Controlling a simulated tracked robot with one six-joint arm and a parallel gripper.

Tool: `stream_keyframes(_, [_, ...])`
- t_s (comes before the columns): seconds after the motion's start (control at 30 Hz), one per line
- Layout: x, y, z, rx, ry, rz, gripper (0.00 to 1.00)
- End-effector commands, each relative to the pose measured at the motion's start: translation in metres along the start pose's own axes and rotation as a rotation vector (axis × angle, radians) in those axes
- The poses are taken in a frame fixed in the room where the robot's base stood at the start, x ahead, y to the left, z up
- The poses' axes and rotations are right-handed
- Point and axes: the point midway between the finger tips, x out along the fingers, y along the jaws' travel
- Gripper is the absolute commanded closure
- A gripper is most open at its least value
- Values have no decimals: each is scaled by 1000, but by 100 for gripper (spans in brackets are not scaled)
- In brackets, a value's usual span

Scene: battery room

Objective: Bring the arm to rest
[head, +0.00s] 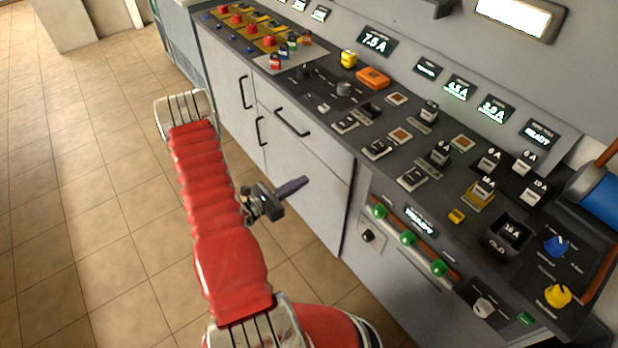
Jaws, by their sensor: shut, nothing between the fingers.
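My arm is in the head view as a red ribbed sleeve, reaching from the bottom edge up to a pale bracket at the upper left, over the tiled floor. My gripper (303,182) shows to the right of the sleeve, dark with purple-grey fingers pointing right and slightly up. The fingers are together with nothing seen between them. The gripper is in front of the cabinet doors, below the worktop, and looks apart from them. Part of the wrist is hidden behind the sleeve.
The grey cabinet (318,200) with black handles stands close to my gripper's right. A row of green buttons (407,238) is on the front panel. The tiled floor (80,190) at left is clear.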

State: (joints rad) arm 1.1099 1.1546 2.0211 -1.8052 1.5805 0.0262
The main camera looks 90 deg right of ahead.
Motion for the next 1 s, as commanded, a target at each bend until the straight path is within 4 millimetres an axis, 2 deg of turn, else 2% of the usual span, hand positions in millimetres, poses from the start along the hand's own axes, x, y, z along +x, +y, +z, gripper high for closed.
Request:
stream_keyframes(0.2, [-11,-1,0,0,0,-1,100])
stream_keyframes(1.0, [-9,-1,-1,-1,4,-4,100])
